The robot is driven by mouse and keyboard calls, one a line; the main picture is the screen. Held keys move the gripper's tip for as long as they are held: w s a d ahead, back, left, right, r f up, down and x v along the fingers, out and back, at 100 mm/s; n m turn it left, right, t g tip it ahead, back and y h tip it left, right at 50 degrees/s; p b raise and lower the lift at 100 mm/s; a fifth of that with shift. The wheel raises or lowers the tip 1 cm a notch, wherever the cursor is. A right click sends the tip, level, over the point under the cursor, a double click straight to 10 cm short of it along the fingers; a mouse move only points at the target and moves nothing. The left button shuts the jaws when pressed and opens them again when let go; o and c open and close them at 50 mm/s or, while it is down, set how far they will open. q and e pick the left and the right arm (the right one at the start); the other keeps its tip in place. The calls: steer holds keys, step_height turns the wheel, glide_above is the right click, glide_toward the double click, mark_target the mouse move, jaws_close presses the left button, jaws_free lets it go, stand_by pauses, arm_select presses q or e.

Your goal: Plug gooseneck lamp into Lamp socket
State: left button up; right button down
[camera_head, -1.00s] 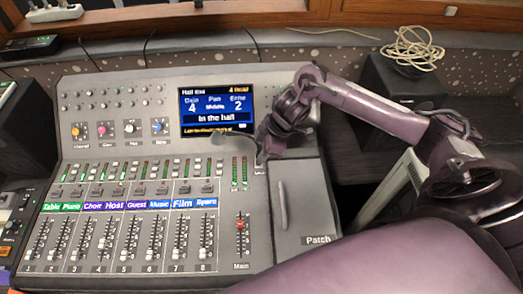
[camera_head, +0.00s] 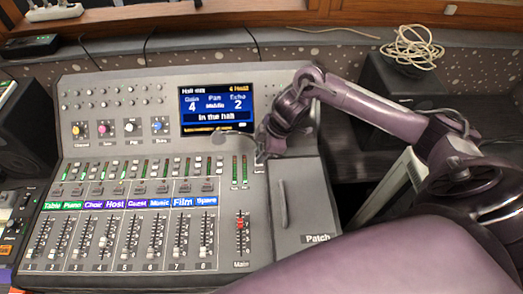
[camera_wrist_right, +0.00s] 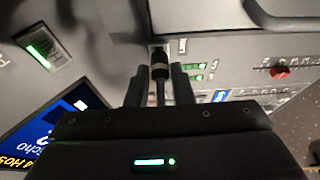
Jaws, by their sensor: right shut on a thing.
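The gooseneck lamp's dark plug (camera_wrist_right: 160,66) sits between the two fingers of my right gripper (camera_wrist_right: 158,84) in the right wrist view. The gripper is shut on it. The plug's tip meets the pale Lamp socket plate (camera_wrist_right: 157,45) on the console; whether it is fully seated cannot be told. The gripper hides the socket there. My left gripper is not in view.
The mixing console (camera_head: 120,190) carries several faders, coloured knobs and a lit screen (camera_head: 215,105). A red Main fader (camera_head: 240,222) and a raised Patch cover (camera_head: 300,210) with a handle lie near the gripper. A dark box with coiled cable (camera_head: 410,48) stands at right.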

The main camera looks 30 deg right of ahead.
steer(key=shift+f+p, duration=0.25)
steer(key=shift+p, duration=0.15)
stand_by(0.8)
steer(key=shift+s+f, duration=0.15)
steer(key=shift+s, duration=0.05)
steer(key=c, duration=1.5)
jaws_free()
steer(key=o, duration=0.3)
steer(key=shift+w, duration=0.15)
steer(key=shift+o, duration=0.2)
steer(key=b+v, duration=0.1)
steer(key=v, duration=0.6)
steer(key=shift+d+r, duration=0.15)
steer(key=shift+r, duration=0.2)
